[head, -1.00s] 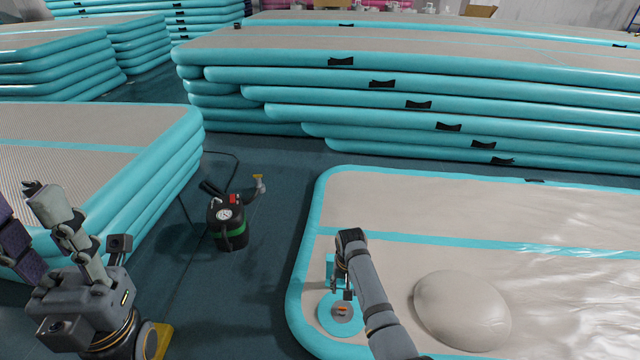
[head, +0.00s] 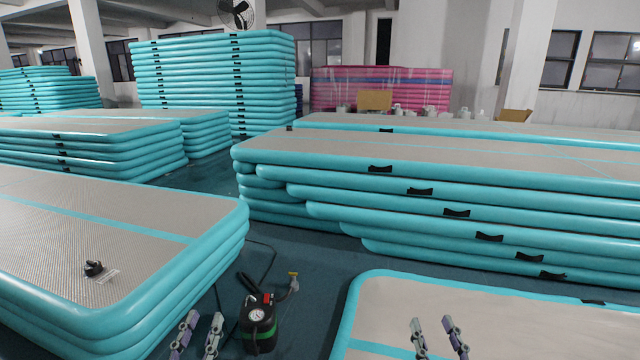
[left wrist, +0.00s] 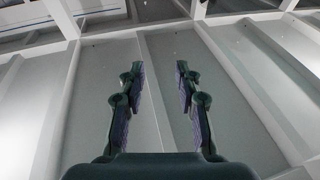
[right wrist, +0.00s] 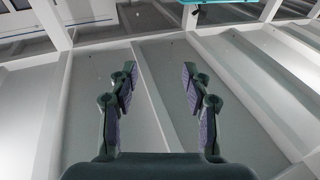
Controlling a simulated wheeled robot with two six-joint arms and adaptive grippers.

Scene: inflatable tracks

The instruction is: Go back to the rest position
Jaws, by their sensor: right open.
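My left gripper (head: 199,334) stands at the bottom left of the head view, fingers pointing up, beside the low mat stack. In the left wrist view its two fingers (left wrist: 158,90) are apart with nothing between them. My right gripper (head: 438,338) stands at the bottom of the head view, fingers up, in front of the near right mat. In the right wrist view its fingers (right wrist: 160,88) are spread and empty. Both wrist views look up at the ceiling. Neither gripper touches anything that I can see.
A black and green air pump (head: 258,322) stands on the dark floor between the left mat stack (head: 215,240) and the near right mat (head: 480,305). A large stack of turquoise-edged mats (head: 440,170) lies behind. A small black object (head: 94,268) rests on the left stack.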

